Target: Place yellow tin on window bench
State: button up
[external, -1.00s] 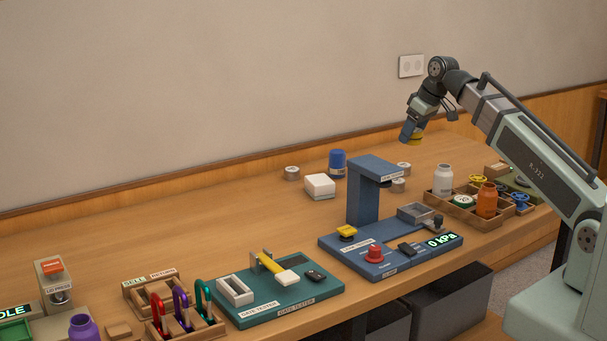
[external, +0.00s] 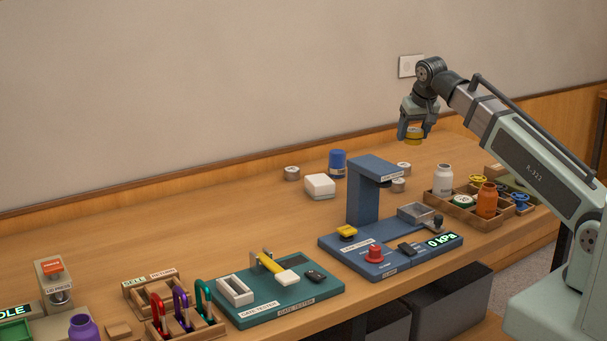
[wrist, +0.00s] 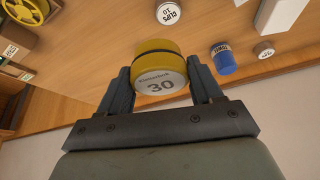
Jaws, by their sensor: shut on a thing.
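The yellow tin (external: 414,133) is held between the fingers of my gripper (external: 413,136), high above the back right of the wooden bench. No spot marked as the window bench can be made out in these views; the long wooden bench (external: 200,228) runs along the wall.
Below my gripper stand small tins (external: 404,168), a blue jar (external: 337,162) and a white block (external: 320,186). The blue tester (external: 362,195) rises nearby. A compartment tray with white (external: 443,180) and orange bottles (external: 487,200) is at right. The bench's back left is clear.

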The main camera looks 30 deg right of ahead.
jog(key=shift+a, duration=0.25)
jog(key=shift+w+a, duration=0.1)
jog(key=w+a+n+y, duration=0.1)
jog(key=w+a, duration=0.3)
jog(key=a, duration=0.4)
jog(key=w+a+n, duration=0.2)
jog(key=w+a, duration=0.2)
jog(key=a, duration=0.5)
jog(key=n+y, duration=0.3)
jog(key=n, duration=0.4)
send_over(136, 267)
jog(key=s, duration=0.1)
notch_tip(136, 267, down, 6)
jog(key=r, duration=0.1)
jog(key=shift+g, duration=0.3)
jog(key=shift+s+d+f, duration=0.1)
jog(key=shift+d+f, duration=0.1)
jog(key=shift+f, duration=2.3)
jog(key=shift+s+d+f, duration=0.1)
jog(key=shift+d+f, duration=0.05)
jog(key=shift+f, duration=2.35)
jog(key=shift+f, duration=0.15)
